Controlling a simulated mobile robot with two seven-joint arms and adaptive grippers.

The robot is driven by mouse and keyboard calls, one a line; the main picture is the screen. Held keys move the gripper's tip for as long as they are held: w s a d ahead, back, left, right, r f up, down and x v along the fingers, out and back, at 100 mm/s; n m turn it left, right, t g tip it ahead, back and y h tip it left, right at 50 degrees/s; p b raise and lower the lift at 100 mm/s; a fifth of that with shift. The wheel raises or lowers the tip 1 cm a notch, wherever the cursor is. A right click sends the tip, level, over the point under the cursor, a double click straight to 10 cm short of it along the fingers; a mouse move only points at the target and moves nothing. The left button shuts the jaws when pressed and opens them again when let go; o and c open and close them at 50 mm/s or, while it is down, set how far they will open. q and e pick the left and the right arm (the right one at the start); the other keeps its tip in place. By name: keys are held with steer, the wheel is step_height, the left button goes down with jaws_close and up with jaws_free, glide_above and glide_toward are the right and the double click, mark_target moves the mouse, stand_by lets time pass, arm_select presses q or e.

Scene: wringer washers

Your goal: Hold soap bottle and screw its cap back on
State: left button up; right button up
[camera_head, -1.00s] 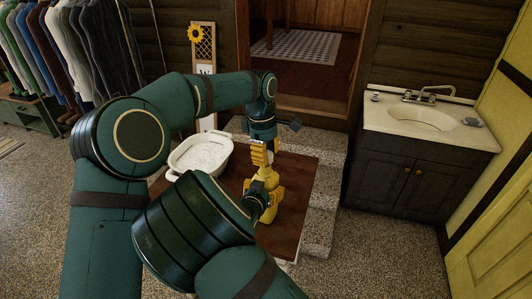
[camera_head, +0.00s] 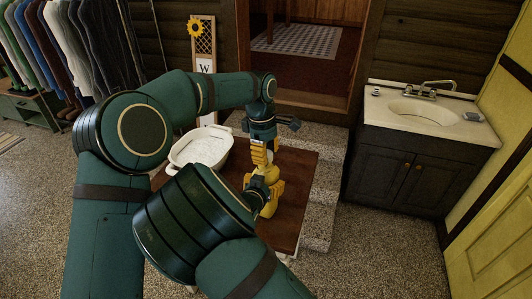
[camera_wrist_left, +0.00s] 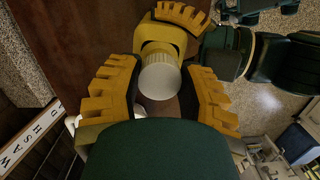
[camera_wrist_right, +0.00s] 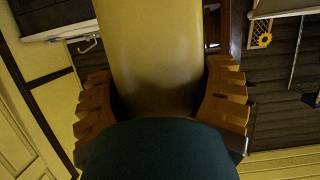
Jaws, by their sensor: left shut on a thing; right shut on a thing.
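The yellow soap bottle (camera_head: 268,208) stands upright over the brown table in the head view, partly hidden by my right arm. My right gripper (camera_head: 272,190) is shut around its body, and the yellow body (camera_wrist_right: 150,60) fills the middle of the right wrist view. My left gripper (camera_head: 261,156) is directly above the bottle, pointing down. In the left wrist view its orange-yellow fingers (camera_wrist_left: 160,95) are shut on the round white cap (camera_wrist_left: 160,78). The cap is in line with the bottle's top (camera_wrist_left: 165,38); whether its threads are engaged is hidden.
A white tub (camera_head: 203,148) sits left of the bottle on the brown table (camera_head: 298,185). Stone steps (camera_head: 325,190) lie right of the table. A sink cabinet (camera_head: 415,165) stands farther right. The table's right part is clear.

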arm_select(q)
steer(key=shift+s+d+f, duration=0.1)
steer(key=shift+d+f, duration=0.15)
steer(key=shift+f, duration=0.6)
arm_select(e)
steer(key=shift+s+a, duration=0.1)
steer(key=shift+a, duration=0.15)
stand_by(0.3)
